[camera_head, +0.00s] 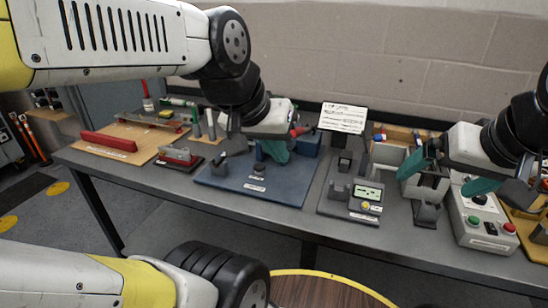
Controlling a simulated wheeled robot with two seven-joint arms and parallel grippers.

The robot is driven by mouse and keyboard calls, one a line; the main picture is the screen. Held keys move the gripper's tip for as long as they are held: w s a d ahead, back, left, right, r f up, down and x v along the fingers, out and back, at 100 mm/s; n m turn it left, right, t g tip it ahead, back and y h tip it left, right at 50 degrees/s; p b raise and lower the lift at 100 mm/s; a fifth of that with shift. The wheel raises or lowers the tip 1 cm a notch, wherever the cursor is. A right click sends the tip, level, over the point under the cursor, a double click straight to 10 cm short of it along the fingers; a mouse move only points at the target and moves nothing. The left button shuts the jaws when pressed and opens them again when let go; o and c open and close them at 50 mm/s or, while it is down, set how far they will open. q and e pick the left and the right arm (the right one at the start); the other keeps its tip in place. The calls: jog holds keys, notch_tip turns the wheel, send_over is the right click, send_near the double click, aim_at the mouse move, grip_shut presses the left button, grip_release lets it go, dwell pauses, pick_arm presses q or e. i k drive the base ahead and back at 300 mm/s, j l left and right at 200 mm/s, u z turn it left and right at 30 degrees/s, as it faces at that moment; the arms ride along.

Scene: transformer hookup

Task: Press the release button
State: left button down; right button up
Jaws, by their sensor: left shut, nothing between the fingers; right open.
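The release button cannot be told for sure by its label. A small yellow button (366,205) sits beside a green display (367,192) on a dark grey station (345,212). A grey control box (482,243) at the right carries a red button (509,227), a green button (473,220) and a black knob. My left gripper (277,152) has its teal fingers together, above the blue plate, left of the display station. My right gripper (446,176) has its teal fingers spread apart over the area left of and above the control box. Neither gripper visibly touches a button.
A blue plate (272,187) with small fixtures lies mid-table. A wooden board (120,153) with a red bar (109,142) is at the left. A white sign (343,118) stands at the back. The table's front strip (180,183) is clear. A round wooden top (320,292) is in front.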

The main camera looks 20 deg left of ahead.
aim_at(259, 167)
jog(key=l+u, duration=0.35)
jog(key=i+l+u, duration=0.1)
jog(key=l+u, duration=0.6)
